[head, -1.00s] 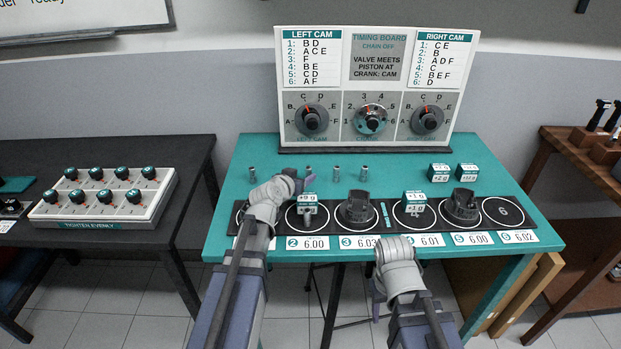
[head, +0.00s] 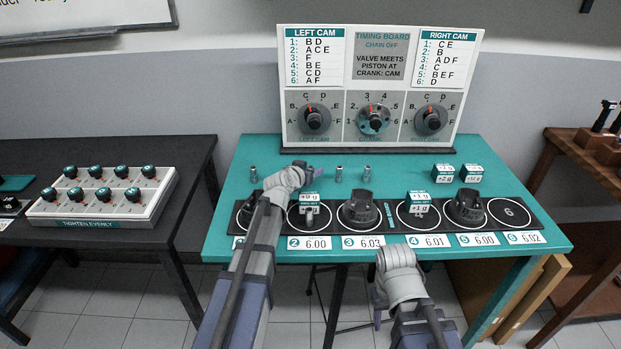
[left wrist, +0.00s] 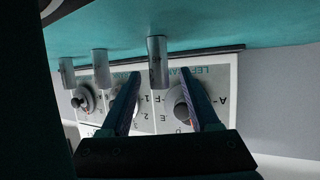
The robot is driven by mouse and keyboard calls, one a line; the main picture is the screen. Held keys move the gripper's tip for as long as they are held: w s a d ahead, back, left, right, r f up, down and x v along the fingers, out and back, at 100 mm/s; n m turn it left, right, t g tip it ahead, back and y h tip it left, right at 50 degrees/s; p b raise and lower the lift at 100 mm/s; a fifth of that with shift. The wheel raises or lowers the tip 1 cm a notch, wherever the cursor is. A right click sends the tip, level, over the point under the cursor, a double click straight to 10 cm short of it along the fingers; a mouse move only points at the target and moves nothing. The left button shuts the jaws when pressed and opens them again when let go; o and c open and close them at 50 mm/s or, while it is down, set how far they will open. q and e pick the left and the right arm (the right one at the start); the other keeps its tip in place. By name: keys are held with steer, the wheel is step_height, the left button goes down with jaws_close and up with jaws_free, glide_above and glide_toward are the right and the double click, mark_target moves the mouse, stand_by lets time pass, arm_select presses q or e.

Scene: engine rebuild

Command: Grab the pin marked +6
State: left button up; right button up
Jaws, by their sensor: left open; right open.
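Several small grey metal pins stand upright in a row on the teal table; in the head view one is at the left (head: 254,174) and two are right of my left gripper, a middle pin (head: 339,174) and a right pin (head: 367,173). My left gripper (head: 312,173) is open at the row and hides another pin's place. In the upside-down left wrist view, one pin (left wrist: 157,62) shows between the open fingers, beyond their tips; two more pins (left wrist: 101,68) are to the left. I cannot read any +6 mark on the pins. My right gripper (head: 379,308) is open, low in front of the table edge.
A black strip (head: 510,212) with numbered circles runs along the table front, holding dark pistons (head: 360,208) and weight-marked blocks (head: 420,203). More marked blocks (head: 443,174) stand at the back right. The timing board (head: 378,90) with dials stands behind the pins.

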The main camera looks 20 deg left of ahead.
arm_select(q)
steer(key=shift+w, duration=0.1)
steer(key=shift+c, duration=0.2)
jaws_close()
stand_by(0.4)
